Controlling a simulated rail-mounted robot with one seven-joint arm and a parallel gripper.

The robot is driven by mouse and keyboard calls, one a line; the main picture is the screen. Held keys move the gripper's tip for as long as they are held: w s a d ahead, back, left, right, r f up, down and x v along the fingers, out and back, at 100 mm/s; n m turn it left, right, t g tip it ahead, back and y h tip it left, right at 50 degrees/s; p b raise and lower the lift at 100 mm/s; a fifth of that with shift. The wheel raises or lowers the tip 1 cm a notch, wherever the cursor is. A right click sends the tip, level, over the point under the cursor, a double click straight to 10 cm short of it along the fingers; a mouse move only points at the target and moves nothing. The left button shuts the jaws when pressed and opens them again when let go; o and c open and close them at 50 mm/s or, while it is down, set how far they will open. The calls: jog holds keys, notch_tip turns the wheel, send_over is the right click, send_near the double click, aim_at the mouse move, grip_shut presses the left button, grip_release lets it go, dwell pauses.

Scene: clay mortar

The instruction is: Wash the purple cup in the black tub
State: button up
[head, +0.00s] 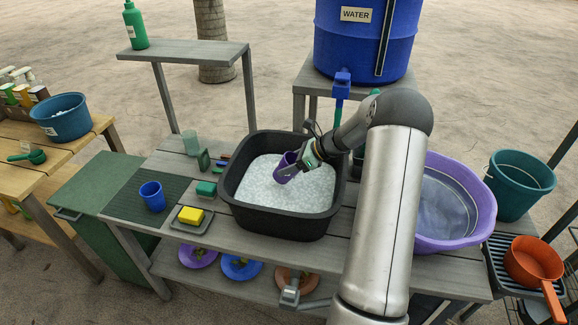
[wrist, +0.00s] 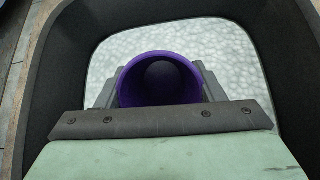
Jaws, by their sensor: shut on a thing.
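The purple cup (head: 287,168) is in my gripper (head: 300,163), which is shut on it. The cup is tilted and sits over the foamy water inside the black tub (head: 256,221). In the wrist view the cup (wrist: 160,70) is held between the two fingers (wrist: 160,92), and its open mouth faces the camera. Its inside looks dark and empty. The black tub (wrist: 75,70) surrounds it there, with pale suds behind. Whether the cup's far end touches the suds cannot be told.
A blue cup (head: 152,196) stands on the dark mat at left. A yellow sponge (head: 191,215) on a tray and a green sponge (head: 206,188) lie left of the tub. A purple basin (head: 474,215) is right of my arm. A blue water barrel (head: 340,45) stands behind.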

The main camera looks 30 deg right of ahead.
notch_tip(320, 180, up, 12)
jog(key=p, duration=0.8)
jog(key=shift+r, duration=0.15)
jog(key=shift+a, duration=0.1)
dwell(0.8)
